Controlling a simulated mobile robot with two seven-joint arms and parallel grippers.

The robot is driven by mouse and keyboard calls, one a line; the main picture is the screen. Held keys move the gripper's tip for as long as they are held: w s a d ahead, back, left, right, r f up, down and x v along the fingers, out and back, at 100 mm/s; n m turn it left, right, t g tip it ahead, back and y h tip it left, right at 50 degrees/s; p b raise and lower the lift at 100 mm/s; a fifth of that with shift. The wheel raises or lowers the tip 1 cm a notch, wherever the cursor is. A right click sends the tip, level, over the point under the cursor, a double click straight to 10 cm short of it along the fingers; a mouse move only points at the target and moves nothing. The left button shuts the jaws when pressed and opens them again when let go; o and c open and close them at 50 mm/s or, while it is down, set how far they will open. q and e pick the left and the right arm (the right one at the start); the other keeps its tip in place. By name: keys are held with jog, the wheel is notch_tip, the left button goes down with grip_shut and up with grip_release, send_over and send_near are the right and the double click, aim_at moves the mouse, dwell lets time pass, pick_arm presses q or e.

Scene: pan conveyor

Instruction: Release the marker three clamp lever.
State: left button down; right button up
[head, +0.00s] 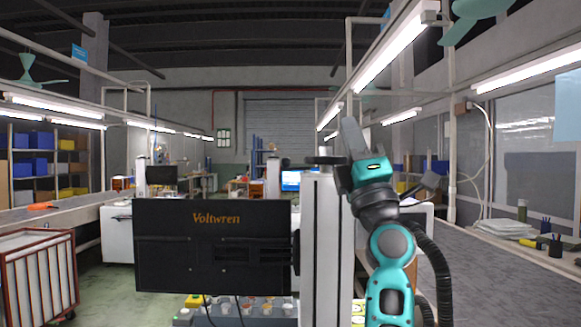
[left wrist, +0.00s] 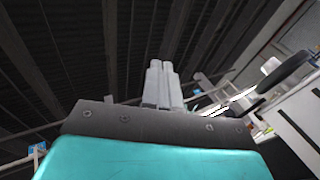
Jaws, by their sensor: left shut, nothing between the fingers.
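My left gripper (head: 350,133) points upward, just right of the top of a grey upright post. Its two pale fingers (left wrist: 160,82) are shut together and empty in the left wrist view. A black flat knob or lever (head: 326,160) sits on top of the grey post (head: 321,240), a little left of and below the fingertips; the gripper looks apart from it. A dark rounded piece (left wrist: 287,70) on a light post shows at the right of the left wrist view. No marker number can be read, so I cannot tell which part is the marker three clamp lever. My right gripper is out of view.
A black Voltwren panel (head: 212,247) stands left of the post. Several containers sit low beneath it. A long grey bench (head: 500,275) runs along the right with pen cups. A red-framed cart (head: 38,270) stands at the left. Open floor lies between cart and panel.

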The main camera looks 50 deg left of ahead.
pick_arm(q)
jog(key=s+a+r+n+g+h, duration=0.3)
jog(key=s+a+n+g, duration=0.3)
jog(key=n+g, duration=0.6)
jog(key=n+t+h, duration=0.1)
jog(key=t+h, duration=0.6)
jog(key=h, duration=0.7)
send_near(287, 163)
notch_tip(287, 163, down, 3)
jog(key=a, duration=0.1)
jog(key=a+p, duration=0.1)
jog(key=w+a, duration=0.1)
jog(key=a, duration=0.1)
jog(key=shift+w+p, duration=0.3)
jog(key=shift+p, duration=0.05)
jog(key=shift+w+a+f, duration=0.1)
jog(key=shift+w+a, duration=0.2)
jog(key=shift+a, duration=0.3)
